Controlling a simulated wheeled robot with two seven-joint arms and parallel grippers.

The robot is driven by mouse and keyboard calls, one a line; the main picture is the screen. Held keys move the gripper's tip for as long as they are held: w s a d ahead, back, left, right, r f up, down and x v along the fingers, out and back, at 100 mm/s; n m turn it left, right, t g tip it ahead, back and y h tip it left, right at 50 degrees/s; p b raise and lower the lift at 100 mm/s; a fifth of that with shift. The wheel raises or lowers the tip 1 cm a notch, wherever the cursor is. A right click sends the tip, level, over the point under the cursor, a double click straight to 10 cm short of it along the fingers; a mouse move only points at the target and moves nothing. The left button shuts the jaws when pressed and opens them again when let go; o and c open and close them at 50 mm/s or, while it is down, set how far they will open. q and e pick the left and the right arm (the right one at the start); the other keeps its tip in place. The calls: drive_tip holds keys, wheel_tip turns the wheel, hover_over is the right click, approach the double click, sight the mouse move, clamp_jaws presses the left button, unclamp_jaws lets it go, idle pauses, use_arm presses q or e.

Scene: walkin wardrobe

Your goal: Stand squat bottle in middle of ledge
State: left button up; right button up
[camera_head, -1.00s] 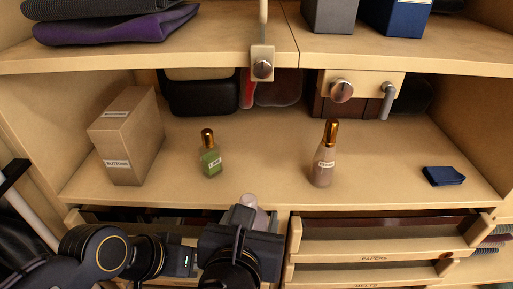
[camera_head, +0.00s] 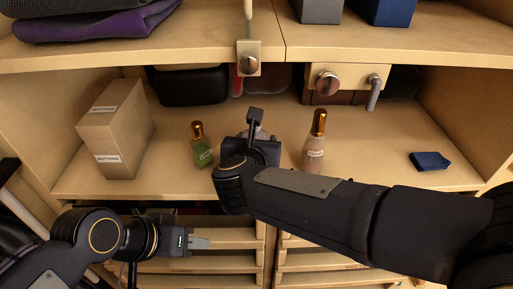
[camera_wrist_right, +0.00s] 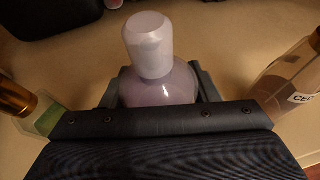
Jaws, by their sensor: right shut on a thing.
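The squat bottle (camera_wrist_right: 158,82), lilac with a pale cap, stands upright between the jaws of my right gripper (camera_wrist_right: 155,95), which is shut on it. In the head view my right gripper (camera_head: 258,135) reaches over the ledge (camera_head: 370,178) and hides most of the bottle. It is between the green bottle (camera_head: 202,153) and the tall brown bottle (camera_head: 313,153), both gold-capped. Whether the squat bottle touches the ledge is hidden. My left gripper (camera_head: 199,242) is low in front of the drawers, away from the bottles; its jaw opening is unclear.
A cardboard box labelled buttons (camera_head: 115,130) stands at the left of the ledge. A folded blue cloth (camera_head: 430,161) lies at the right. Drawers (camera_head: 225,265) lie below the ledge.

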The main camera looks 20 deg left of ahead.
drive_tip(key=shift+w+f, duration=0.15)
drive_tip(key=shift+f, duration=0.75)
drive_tip(key=shift+w+f, duration=0.15)
drive_tip(key=shift+f, duration=0.7)
drive_tip(key=shift+f+b, duration=0.1)
drive_tip(key=shift+b, duration=0.2)
drive_tip(key=shift+f, duration=0.1)
drive_tip(key=o, duration=1.1)
drive_tip(key=shift+s+r, duration=0.25)
drive_tip(key=shift+r, duration=0.05)
drive_tip(key=v, duration=1.1)
drive_tip(key=shift+s, duration=0.25)
